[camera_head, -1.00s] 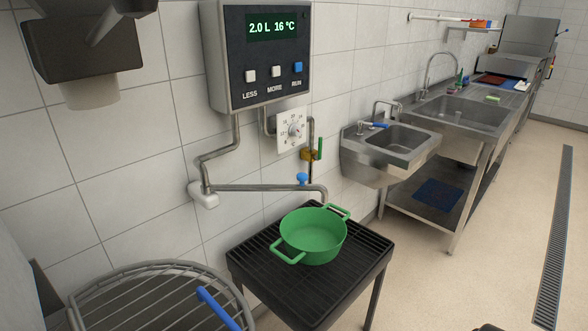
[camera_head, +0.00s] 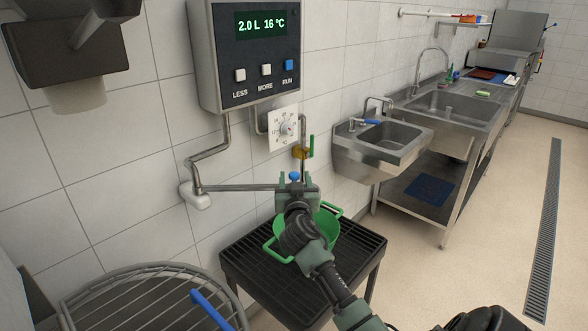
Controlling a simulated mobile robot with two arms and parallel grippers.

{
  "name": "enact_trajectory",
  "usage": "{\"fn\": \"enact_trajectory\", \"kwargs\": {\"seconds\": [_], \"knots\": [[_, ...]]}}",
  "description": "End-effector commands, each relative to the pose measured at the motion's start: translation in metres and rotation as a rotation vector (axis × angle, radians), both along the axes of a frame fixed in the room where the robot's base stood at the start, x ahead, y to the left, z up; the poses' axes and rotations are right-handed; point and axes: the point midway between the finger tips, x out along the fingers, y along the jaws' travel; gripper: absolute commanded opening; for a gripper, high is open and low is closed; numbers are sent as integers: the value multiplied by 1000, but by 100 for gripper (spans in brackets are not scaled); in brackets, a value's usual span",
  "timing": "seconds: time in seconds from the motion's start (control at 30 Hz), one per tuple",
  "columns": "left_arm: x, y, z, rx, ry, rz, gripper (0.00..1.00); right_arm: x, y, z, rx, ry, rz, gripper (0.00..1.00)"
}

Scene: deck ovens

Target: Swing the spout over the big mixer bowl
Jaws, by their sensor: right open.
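The spout (camera_head: 238,188) is a thin metal pipe on a white wall pivot, reaching right along the wall. Its blue knob (camera_head: 294,176) shows between the fingers of my right gripper (camera_head: 296,184). The gripper is open around the knob; whether it touches is unclear. The spout's outlet end is hidden behind my gripper. A green two-handled pot (camera_head: 326,232) stands on the black slatted stand below, partly covered by my right arm. The mixer bowl (camera_head: 80,305), under a wire guard with a blue handle, is at the lower left. My left gripper is not in view.
The water meter (camera_head: 262,60) above reads 2.0 L 16 °C. The black stand (camera_head: 262,282) is below my right arm. A dark mixer head (camera_head: 75,45) hangs at upper left. Sinks (camera_head: 385,145) line the wall at right. The floor at right is clear.

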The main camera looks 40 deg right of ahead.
Motion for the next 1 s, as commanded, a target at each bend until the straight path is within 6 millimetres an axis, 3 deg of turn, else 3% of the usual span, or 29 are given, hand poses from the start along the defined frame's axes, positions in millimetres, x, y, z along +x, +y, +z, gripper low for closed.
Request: {"fn": "enact_trajectory", "kwargs": {"seconds": [0.33,0.77,0.97,1.0], "knots": [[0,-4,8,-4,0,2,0,37,-31,0,0,4,0,52],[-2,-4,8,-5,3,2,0,44,-36,-1,1,3,2,52],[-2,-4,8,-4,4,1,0,44,-36,-1,1,3,2,0],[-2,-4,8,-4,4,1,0,44,-36,-1,1,3,2,0]]}}
